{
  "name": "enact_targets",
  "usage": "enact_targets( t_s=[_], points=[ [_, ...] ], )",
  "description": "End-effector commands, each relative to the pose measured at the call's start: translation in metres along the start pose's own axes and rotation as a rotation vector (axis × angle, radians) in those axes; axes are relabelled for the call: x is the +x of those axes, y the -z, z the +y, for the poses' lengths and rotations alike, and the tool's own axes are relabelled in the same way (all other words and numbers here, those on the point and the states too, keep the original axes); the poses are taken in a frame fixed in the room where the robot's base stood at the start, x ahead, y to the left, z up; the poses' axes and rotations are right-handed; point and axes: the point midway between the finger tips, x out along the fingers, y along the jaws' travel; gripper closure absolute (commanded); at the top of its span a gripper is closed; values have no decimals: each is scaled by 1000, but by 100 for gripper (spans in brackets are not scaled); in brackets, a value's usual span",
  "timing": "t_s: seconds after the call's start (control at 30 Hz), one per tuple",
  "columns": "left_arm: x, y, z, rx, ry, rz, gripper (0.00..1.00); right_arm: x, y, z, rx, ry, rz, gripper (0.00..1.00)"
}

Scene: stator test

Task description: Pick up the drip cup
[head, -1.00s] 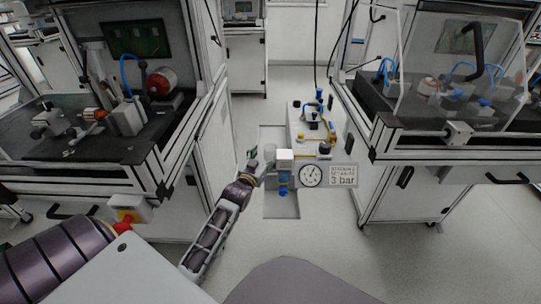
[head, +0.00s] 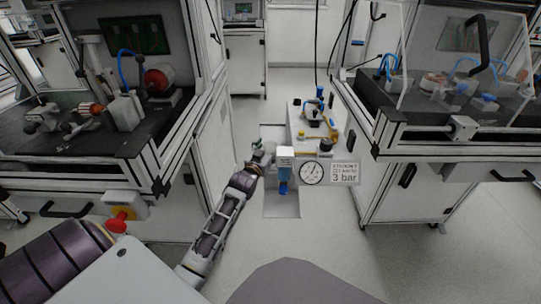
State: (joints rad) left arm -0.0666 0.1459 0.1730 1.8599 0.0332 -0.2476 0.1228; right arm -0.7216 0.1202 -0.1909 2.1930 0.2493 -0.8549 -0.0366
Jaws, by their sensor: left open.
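My left gripper (head: 262,152) reaches in from the lower left and is open. Its fingers are beside a small pale grey cup shape (head: 270,147), which looks like the drip cup. The gripper partly covers it, and whether they touch cannot be told at this size. The cup shape is just left of the white top of a filter regulator with a blue bowl (head: 284,181). My right gripper is not in view.
A round gauge (head: 312,173) and a "3 bar" sign (head: 345,173) stand right of the regulator. A bench unit with blue and yellow fittings (head: 318,125) is behind. Workstations flank both sides. The floor at lower right is clear.

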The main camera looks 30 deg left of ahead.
Motion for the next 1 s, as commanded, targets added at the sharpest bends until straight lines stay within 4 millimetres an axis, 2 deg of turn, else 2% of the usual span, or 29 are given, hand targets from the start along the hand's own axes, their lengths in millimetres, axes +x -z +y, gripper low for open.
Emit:
enact_targets(
  t_s=[0.17, 0.63, 0.9, 1.0],
  points=[
    [6, 1, 0, 0, 0, 1, 24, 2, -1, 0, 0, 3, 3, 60],
    [6, 1, 0, 0, 0, 1, 25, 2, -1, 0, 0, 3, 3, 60],
    [6, 1, 0, 0, 0, 1, 60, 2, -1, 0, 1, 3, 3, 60],
    [6, 1, 0, 0, 0, 0, 69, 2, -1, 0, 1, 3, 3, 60]
  ],
)
